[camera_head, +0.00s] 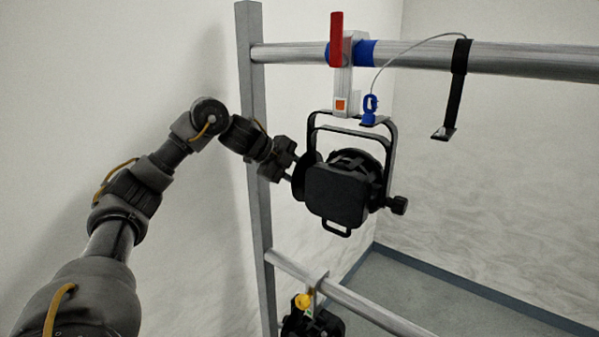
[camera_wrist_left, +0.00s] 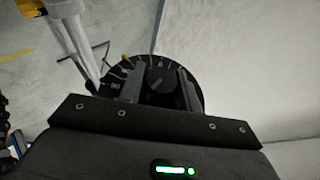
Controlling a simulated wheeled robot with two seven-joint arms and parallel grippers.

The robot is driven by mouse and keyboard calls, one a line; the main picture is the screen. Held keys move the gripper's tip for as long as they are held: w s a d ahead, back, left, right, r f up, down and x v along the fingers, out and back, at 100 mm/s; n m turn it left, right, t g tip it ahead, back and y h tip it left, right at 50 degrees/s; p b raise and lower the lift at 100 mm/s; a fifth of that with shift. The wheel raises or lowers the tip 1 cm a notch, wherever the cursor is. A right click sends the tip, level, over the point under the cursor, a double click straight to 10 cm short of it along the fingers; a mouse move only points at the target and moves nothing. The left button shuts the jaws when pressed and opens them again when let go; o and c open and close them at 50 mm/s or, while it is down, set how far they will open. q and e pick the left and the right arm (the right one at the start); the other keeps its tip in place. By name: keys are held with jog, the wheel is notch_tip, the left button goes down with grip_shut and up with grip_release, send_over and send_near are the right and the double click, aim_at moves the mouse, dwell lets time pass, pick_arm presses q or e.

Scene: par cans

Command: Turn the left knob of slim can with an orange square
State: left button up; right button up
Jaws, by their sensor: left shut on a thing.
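The black par can (camera_head: 338,192) hangs by its yoke from the upper rail. A small orange square (camera_head: 341,104) marks the pale clamp above it. My left gripper (camera_head: 287,171) is at the can's left side. In the left wrist view, its two fingers (camera_wrist_left: 160,88) are on either side of the left knob (camera_wrist_left: 158,79), in front of a round black dial (camera_wrist_left: 143,66) with white marks and numbers. The gripper is shut on the left knob. Fingertip contact is partly hidden. A second knob (camera_head: 398,205) sticks out on the can's right side. My right gripper is not in view.
The upper rail (camera_head: 520,60) carries a red lever (camera_head: 336,40), a blue safety-cable clip (camera_head: 370,107) and a black strap (camera_head: 457,85). An upright post (camera_head: 255,150) stands behind my left wrist. Another can (camera_head: 312,322) with a yellow part hangs on the lower rail.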

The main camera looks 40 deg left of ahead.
pick_arm(q)
jog(key=g, duration=0.3)
jog(key=shift+r+n, duration=0.1)
jog(key=shift+n, duration=0.3)
jog(key=shift+g, duration=0.5)
jog(key=shift+f+g, duration=0.25)
jog(key=shift+g, duration=0.05)
jog(key=o, duration=1)
jog(key=shift+r, duration=0.1)
jog(key=v, duration=1)
jog(key=shift+r, duration=0.35)
jog(key=shift+s, duration=0.15)
